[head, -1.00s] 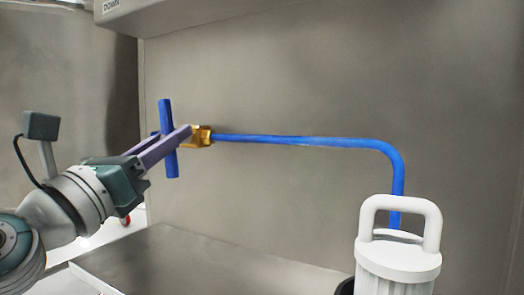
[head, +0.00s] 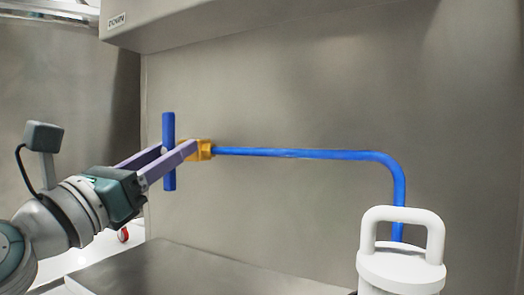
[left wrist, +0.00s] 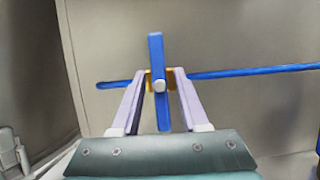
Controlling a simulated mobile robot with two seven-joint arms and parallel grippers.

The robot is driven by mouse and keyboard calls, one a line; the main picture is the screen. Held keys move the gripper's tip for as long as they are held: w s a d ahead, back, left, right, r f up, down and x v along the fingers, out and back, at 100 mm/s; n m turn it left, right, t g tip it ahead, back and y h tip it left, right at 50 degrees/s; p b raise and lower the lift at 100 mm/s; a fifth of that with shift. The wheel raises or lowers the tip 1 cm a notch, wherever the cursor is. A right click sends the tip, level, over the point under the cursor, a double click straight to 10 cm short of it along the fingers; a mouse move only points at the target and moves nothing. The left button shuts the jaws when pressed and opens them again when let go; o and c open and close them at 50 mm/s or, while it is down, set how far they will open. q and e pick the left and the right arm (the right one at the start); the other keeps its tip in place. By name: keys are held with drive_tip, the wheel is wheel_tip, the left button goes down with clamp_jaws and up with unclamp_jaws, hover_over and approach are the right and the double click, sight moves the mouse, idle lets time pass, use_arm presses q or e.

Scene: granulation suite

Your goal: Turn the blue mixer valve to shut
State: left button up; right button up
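The blue mixer valve has a straight blue handle (head: 168,178) that stands about upright in the head view, in front of a brass body (head: 205,149). A blue pipe (head: 300,154) runs right from it. My left gripper (head: 178,147) reaches the handle from the left with its fingers apart, one on each side of it. In the left wrist view, the handle (left wrist: 156,52) stands nearly upright between the left gripper's fingertips (left wrist: 160,74), with a gap on each side. A pale round hub shows at its middle. My right gripper is not in view.
A grey metal wall (head: 290,90) stands behind the valve. A flat metal surface (head: 200,268) below is bare where it shows.

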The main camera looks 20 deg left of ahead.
use_arm(q)
drive_tip(key=shift+o, duration=0.6)
drive_tip(key=v, duration=1)
